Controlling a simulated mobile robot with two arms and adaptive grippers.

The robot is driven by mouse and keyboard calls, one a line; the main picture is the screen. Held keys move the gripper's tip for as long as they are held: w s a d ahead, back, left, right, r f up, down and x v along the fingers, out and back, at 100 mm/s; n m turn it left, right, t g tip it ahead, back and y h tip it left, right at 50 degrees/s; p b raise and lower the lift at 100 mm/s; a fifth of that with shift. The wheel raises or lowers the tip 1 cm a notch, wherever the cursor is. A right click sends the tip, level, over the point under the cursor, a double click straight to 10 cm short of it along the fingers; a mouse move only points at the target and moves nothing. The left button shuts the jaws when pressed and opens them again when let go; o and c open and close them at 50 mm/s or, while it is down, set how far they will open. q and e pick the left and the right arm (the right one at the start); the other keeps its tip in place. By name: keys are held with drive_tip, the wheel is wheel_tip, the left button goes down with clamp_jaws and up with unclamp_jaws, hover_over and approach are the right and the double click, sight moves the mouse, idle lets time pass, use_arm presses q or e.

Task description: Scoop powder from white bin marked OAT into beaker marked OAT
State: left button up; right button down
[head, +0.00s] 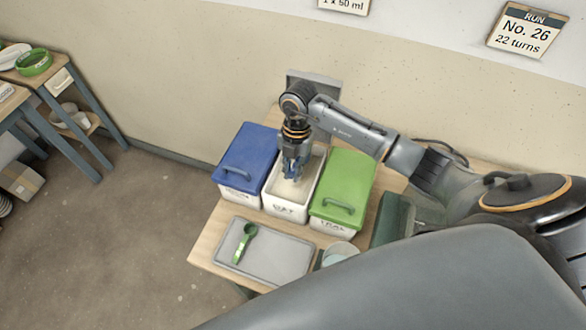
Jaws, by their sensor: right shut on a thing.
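The white bin (276,207) marked OAT stands open between two lidded bins, with pale powder (299,190) inside. My right gripper (291,174) points down over the bin's opening. It is shut on a small blue thing (288,175), perhaps a scoop handle; its lower end is hard to make out, and I cannot tell whether it touches the powder. A pale round cup (341,250) stands in front of the green-lidded bin, partly hidden by my arm. I see no OAT mark on it. My left gripper is not in view.
A blue-lidded bin (247,158) is left of the white one and a green-lidded bin (345,180) right. A green scoop (245,240) lies on a grey tray (277,256) in front. A dark green container (391,219) is further right. Side tables stand far left.

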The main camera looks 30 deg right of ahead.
wheel_tip(320, 180, up, 2)
drive_tip(key=shift+s+r+p, duration=0.1)
drive_tip(key=shift+r+p, duration=0.05)
drive_tip(key=shift+p, duration=0.6)
drive_tip(key=shift+s+a+r+p, duration=0.15)
drive_tip(key=shift+a+p, duration=0.1)
drive_tip(key=shift+p, duration=0.05)
drive_tip(key=shift+t+h, duration=0.7)
drive_tip(key=shift+s+a+r+p, duration=1.5)
drive_tip(key=shift+a+r+p, duration=0.1)
drive_tip(key=shift+a+p, duration=0.1)
